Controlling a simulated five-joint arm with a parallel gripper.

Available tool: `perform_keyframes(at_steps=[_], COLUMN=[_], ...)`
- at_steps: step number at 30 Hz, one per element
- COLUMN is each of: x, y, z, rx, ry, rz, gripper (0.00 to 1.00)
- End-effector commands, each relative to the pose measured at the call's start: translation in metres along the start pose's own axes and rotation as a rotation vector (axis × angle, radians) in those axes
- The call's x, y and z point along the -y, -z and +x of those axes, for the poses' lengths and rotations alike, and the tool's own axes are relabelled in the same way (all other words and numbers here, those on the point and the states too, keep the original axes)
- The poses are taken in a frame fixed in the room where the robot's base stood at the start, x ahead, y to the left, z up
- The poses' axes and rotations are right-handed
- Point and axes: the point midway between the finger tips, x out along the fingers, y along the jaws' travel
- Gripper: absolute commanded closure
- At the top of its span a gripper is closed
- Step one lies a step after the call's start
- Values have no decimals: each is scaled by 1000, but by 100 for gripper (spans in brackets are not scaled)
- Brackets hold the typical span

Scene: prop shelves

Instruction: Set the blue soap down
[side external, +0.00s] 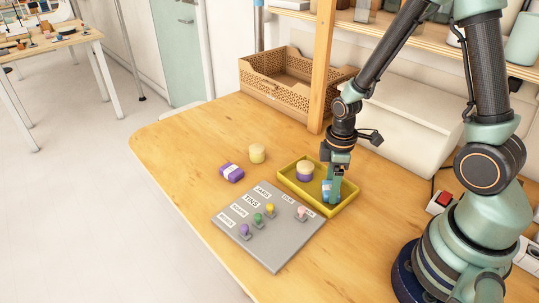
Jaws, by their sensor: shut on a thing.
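The blue soap (326,187) is at my gripper (331,192), at the yellow tray (347,205). My gripper points down and is shut on the soap, which is partly hidden by the fingers. I cannot tell whether the soap touches the tray floor. A purple tin with a cream lid (305,172) stands in the tray, just left of the gripper.
A purple wrapped soap (231,172) and a cream tin (257,153) stand left of the tray. A grey board (267,244) with labels and several coloured knobs lies in front. A perforated cardboard box (275,75) is behind. The table's left part is clear.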

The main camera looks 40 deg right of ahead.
Motion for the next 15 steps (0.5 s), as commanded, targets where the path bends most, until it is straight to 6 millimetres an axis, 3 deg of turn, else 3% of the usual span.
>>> perform_keyframes(at_steps=[3, 4, 5, 6, 15], x=[0, 0, 0, 0, 0], y=[0, 0, 0, 0, 0], z=[3, 3, 3, 3, 0], rx=[0, 0, -1, -1, -1], ry=[0, 0, -1, -1, -1], rz=[0, 0, 0, 0, 0], gripper=[81, 16, 4, 0, 0])
